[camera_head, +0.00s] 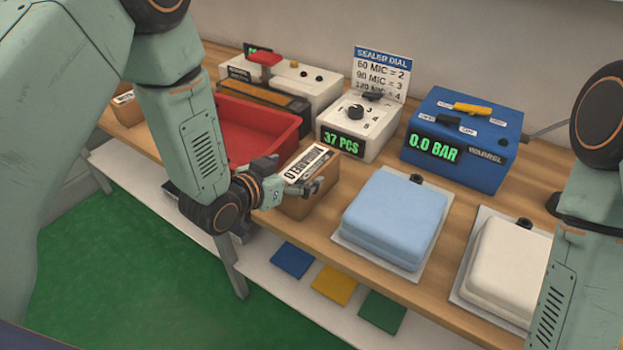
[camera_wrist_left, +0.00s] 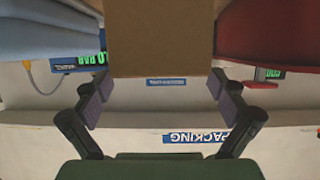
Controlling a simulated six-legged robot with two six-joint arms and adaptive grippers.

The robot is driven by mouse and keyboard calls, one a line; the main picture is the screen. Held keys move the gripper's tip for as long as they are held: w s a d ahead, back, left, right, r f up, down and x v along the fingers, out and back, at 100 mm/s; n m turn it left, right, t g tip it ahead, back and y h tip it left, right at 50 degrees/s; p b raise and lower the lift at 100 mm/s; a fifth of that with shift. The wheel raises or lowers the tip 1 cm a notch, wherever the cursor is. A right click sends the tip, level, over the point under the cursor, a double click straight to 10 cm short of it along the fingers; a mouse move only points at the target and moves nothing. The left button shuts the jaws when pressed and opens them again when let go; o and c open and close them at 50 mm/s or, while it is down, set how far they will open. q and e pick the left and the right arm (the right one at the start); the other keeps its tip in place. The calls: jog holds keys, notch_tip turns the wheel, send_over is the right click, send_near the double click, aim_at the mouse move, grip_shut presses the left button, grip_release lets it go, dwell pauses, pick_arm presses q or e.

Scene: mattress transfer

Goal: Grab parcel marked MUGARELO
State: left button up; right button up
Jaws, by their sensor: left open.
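The parcel (camera_head: 308,163) is a small brown box with a white label on top that reads MUGARELO. It stands on the wooden bench between the red tray and the blue mattress. My left gripper (camera_head: 318,187) is open at the parcel's near side, and its fingers partly cover the box in the head view. In the left wrist view the plain brown parcel (camera_wrist_left: 160,36) fills the upper middle. The open fingers (camera_wrist_left: 158,94) are spread to its left and right, with visible gaps and nothing gripped. My right gripper is out of view; only part of that arm shows.
A red tray (camera_head: 290,128) is left of the parcel; a folded blue mattress (camera_head: 397,212) and a white one (camera_head: 509,262) lie to its right. Behind stand a white dial unit (camera_head: 380,118) and a blue pressure box (camera_head: 484,112). Another brown box (camera_head: 127,109) is far left.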

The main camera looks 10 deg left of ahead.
aim_at(305, 166)
pick_arm(q)
jog(key=x, duration=0.4)
jog(key=shift+w+a+f, duration=0.1)
jog(key=shift+w+a, duration=0.05)
jog(key=shift+w, duration=0.05)
jog(key=shift+w+d, duration=0.1)
jog(key=shift+d, duration=0.3)
jog(key=shift+a, duration=0.25)
jog(key=c, duration=0.5)
jog(key=shift+d, duration=0.2)
jog(key=c, duration=0.4)
jog(key=shift+a, duration=0.1)
jog(key=c, duration=0.7)
jog(key=shift+w, duration=0.1)
jog(key=shift+c, duration=0.3)
